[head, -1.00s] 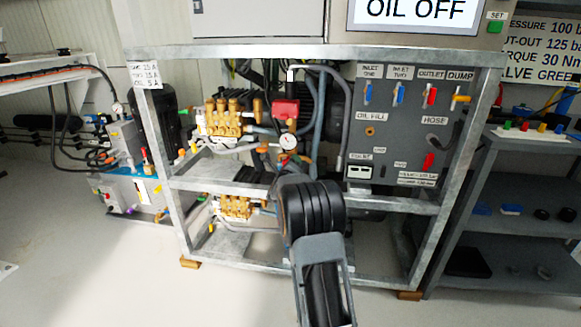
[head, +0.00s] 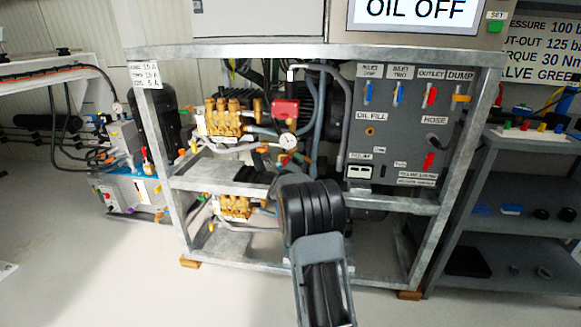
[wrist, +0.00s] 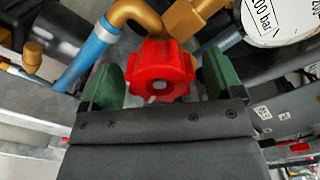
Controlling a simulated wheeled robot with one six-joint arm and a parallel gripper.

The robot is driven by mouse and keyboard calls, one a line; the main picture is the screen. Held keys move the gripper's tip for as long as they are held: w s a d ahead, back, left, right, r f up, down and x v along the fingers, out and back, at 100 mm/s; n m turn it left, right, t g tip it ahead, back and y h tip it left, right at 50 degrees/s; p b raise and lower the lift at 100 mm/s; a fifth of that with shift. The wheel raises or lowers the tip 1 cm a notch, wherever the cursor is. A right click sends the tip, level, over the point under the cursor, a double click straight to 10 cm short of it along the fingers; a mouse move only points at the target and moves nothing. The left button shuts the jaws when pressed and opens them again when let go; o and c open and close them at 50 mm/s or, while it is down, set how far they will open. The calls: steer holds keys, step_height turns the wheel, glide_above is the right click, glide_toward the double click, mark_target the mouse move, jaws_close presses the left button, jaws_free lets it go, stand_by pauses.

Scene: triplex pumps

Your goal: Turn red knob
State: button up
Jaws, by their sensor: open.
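The red knob (wrist: 161,70) is a lobed red handle with a pale centre, seen close up in the middle of the wrist view. My gripper (wrist: 159,76) is open, with one green finger pad to the left of the knob and one to the right. Gaps show between the knob and both pads. How deep the knob lies between the pads is hard to tell. In the head view my arm hides the gripper and I cannot make out this knob for certain.
A pressure gauge (wrist: 278,20), a blue pipe (wrist: 84,60) with a brass elbow (wrist: 134,14), and other brass fittings lie close around the gripper. The metal frame (head: 240,186) of the pump stand surrounds the work area. A grey valve panel (head: 385,125) stands to the right.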

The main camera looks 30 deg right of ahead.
steer(key=shift+a, duration=0.1)
steer(key=p+v, duration=0.3)
steer(key=v, duration=1)
steer(key=shift+s+a, duration=0.2)
steer(key=shift+s, duration=0.15)
steer(key=s+a+r+n+g+y+p, duration=0.15)
steer(key=a+r+n+y+p, duration=0.35)
steer(key=a+r+n+p, duration=0.5)
steer(key=s+a+r+n+y+p, duration=0.3)
steer(key=a+r+n+y+p, duration=0.3)
steer(key=r+p, duration=0.55)
steer(key=s+a+r+n+g+p, duration=0.3)
steer(key=s+r+n+g+p, duration=0.1)
steer(key=s+r+n+p, duration=0.4)
steer(key=s+a+r+n+g+y+p, duration=0.1)
steer(key=s+a+r+n+g+p, duration=0.2)
steer(key=s+r+n+p, duration=0.5)
steer(key=s+n+g+p, duration=0.1)
steer(key=s+n+p, duration=0.1)
steer(key=s, duration=0.1)
steer(key=shift+s+r+y, duration=0.2)
steer(key=shift+r+y, duration=0.1)
steer(key=shift+r, duration=0.1)
steer(key=shift+d+f, duration=0.1)
steer(key=shift+f, duration=0.05)
